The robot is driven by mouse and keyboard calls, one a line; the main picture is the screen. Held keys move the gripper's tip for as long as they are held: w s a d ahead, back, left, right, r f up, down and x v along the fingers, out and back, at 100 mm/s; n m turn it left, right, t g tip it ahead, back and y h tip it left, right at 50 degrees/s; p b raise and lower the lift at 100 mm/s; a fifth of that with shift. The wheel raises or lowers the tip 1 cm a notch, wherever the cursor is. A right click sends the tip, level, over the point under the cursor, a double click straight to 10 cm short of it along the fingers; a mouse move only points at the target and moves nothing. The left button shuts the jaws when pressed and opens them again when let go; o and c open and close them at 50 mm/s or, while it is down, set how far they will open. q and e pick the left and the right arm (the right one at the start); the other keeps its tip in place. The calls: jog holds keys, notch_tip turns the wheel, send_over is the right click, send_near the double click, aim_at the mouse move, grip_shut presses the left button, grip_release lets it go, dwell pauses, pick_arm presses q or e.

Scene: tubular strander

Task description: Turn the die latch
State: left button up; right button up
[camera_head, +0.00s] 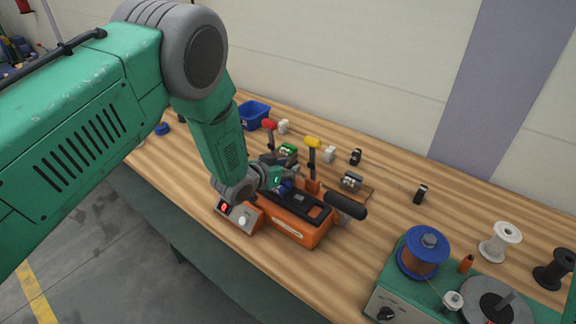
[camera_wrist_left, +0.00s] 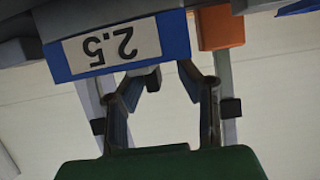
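My left gripper (camera_head: 290,178) reaches down over the orange machine (camera_head: 300,228) on the bench. In the left wrist view my left gripper (camera_wrist_left: 161,82) shows two dark fingers spread apart, with nothing held between them. Just beyond the fingertips is a blue die block (camera_wrist_left: 60,72) with a white label reading 2.5, seen upside down. A small dark knob-like part (camera_wrist_left: 153,79) shows below the block, between the fingertips; I cannot tell whether it is the die latch. In the head view the blue block (camera_head: 284,187) is partly hidden by the gripper. My right gripper is not in view.
A red-knobbed lever (camera_head: 269,125) and a yellow-knobbed lever (camera_head: 312,143) stand behind the gripper. A black handle (camera_head: 345,206) sticks out at the machine's right. A control box (camera_head: 240,215) with a red display is in front. A green spool unit (camera_head: 383,278) stands at right.

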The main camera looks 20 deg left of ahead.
pick_arm(q)
jog(key=shift+d+r, duration=0.1)
jog(key=shift+d, duration=0.2)
grip_shut()
jog(key=shift+d, duration=0.2)
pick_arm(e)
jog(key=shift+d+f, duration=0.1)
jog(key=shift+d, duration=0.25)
